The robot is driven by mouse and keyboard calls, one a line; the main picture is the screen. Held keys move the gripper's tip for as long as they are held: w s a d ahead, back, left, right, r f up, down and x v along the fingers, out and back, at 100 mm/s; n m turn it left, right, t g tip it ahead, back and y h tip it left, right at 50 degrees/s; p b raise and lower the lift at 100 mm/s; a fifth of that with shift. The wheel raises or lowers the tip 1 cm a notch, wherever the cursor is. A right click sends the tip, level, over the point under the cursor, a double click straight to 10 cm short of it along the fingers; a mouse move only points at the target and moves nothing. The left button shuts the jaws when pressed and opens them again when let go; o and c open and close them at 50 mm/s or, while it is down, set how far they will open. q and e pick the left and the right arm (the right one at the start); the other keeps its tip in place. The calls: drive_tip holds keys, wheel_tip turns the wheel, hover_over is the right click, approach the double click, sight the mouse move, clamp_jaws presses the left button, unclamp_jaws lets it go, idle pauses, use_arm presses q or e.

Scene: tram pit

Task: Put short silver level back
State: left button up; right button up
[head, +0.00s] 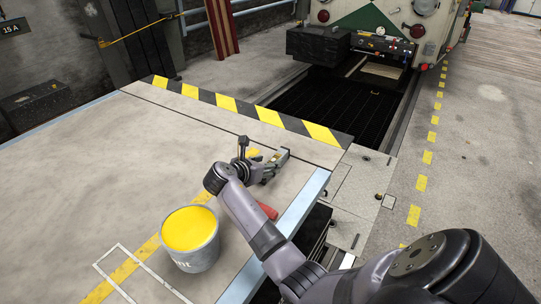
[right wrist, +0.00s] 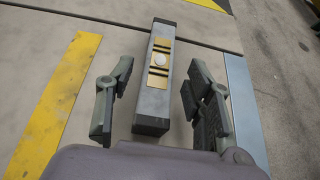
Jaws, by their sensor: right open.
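The short silver level (right wrist: 152,103) is a grey bar with a yellow plate and a pale round spot on top. In the right wrist view it lies lengthwise on the pale surface, between the fingers of my right gripper (right wrist: 160,75). The fingers are open, one on each side, with visible gaps to the bar. In the head view my right gripper (head: 262,162) is low over the surface, near the striped edge, and I cannot make out the level clearly there. My left gripper is not in view.
A bucket of yellow paint (head: 190,240) stands near the front, with a red object (head: 267,210) to its right, partly behind my arm. A white outlined rectangle (head: 112,252) is marked on the surface. Beyond the striped edge (head: 270,117) is a dark pit (head: 335,105).

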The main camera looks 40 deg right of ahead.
drive_tip(key=p+v, duration=0.6)
drive_tip(key=v, duration=0.2)
drive_tip(key=shift+d+r+p, duration=0.1)
drive_tip(key=shift+r+p, duration=0.1)
drive_tip(key=shift+p, duration=0.15)
drive_tip(key=shift+s+a+p, duration=0.1)
drive_tip(key=shift+a+p, duration=0.2)
drive_tip(key=shift+a, duration=0.1)
